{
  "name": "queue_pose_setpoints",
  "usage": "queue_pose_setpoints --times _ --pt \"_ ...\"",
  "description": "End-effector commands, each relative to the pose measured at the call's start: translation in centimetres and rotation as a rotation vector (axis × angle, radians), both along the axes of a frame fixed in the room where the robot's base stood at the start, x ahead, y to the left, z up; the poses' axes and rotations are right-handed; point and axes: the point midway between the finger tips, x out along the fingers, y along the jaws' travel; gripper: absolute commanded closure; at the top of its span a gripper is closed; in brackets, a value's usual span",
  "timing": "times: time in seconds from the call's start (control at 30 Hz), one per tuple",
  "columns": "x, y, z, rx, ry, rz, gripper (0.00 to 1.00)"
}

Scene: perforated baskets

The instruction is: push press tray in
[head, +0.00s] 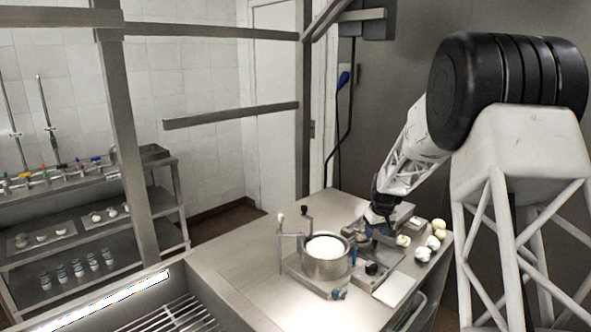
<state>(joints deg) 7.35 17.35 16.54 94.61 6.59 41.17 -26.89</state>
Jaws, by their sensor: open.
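A steel pot-like vessel (327,262) with white contents stands on a flat metal base on the table. A dark press-like mechanism (372,262) with blue parts is just right of it. A pale flat plate (395,289) lies at the mechanism's front right; I cannot tell whether this is the press tray or how far in the tray sits. My gripper (377,224) is small and dark, pointing down just above and behind the mechanism. Its jaws are open, with nothing clearly held. I cannot tell whether it touches anything.
Several pale round lumps (432,240) lie right of the gripper. A grated sink (172,318) is at the front left. A shelf unit (70,215) is far left.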

Motion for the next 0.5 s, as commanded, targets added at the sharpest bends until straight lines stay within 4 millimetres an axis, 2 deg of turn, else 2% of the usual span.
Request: queue_pose_setpoints --times 0.2,0.5 --pt "0.0 0.0 1.2 0.0 -0.001 0.0 0.51" --pt "0.1 0.0 1.6 -0.001 -0.001 0.0 0.51"
